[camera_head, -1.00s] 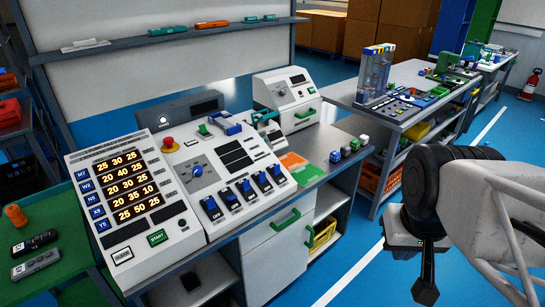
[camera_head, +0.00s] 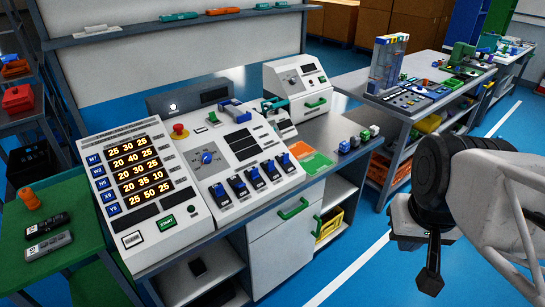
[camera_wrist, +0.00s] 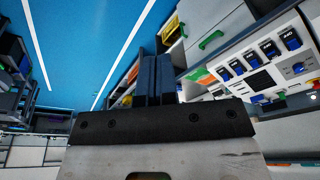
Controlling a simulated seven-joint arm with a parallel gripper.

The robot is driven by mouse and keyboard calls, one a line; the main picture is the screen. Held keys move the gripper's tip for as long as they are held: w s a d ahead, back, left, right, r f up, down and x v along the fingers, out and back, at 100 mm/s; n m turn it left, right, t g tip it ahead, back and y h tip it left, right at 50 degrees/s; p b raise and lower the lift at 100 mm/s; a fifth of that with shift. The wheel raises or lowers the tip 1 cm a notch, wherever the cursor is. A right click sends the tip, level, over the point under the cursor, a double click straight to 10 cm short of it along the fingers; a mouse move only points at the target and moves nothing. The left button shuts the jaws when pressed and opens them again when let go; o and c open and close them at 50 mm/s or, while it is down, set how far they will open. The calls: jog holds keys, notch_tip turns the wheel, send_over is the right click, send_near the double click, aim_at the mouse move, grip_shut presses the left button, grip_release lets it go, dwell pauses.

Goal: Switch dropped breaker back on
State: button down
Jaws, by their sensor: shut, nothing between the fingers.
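A row of several breakers (camera_head: 254,176) with blue levers on black bases sits at the lower right of the white sloped control panel (camera_head: 185,230). They also show in the wrist view (camera_wrist: 270,50), at the upper right. I cannot tell clearly which lever is dropped. My gripper (camera_head: 430,284) hangs at the right of the head view, over the floor, well away from the panel. In the wrist view its two dark fingers (camera_wrist: 156,62) are together with nothing between them.
Left of the breakers are a lit number display (camera_head: 137,170), a green START button (camera_head: 167,222) and a red emergency button (camera_head: 180,131). A blue-handled part (camera_head: 236,113) sits behind them. A second workbench (camera_head: 400,120) stands at back right. Open blue floor lies between.

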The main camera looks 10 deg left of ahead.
jog(key=w+a+f+m+g+y, duration=0.1)
jog(key=w+a+f+m+y, duration=0.3)
jog(key=a, duration=0.5)
jog(key=w+a+f+m+g+y, duration=0.1)
jog(key=w+a+f+m+y, duration=0.2)
jog(key=w+a+y, duration=0.4)
jog(key=w+a+f+m+g+y, duration=0.1)
jog(key=w+a+f+m+y, duration=0.2)
jog(key=a, duration=0.7)
jog(key=m+t, duration=1.4)
jog(key=m, duration=0.2)
send_near(241, 185)
jog(key=v, duration=0.3)
jog(key=shift+w+d+f+m, duration=0.1)
jog(key=shift+f+m, duration=0.05)
jog(key=shift+f, duration=0.25)
jog(key=shift+w+d+f+m, duration=0.1)
jog(key=shift+f+m, duration=0.05)
jog(key=shift+f, duration=0.25)
jog(key=shift+a, duration=0.1)
jog(key=shift+x, duration=5)
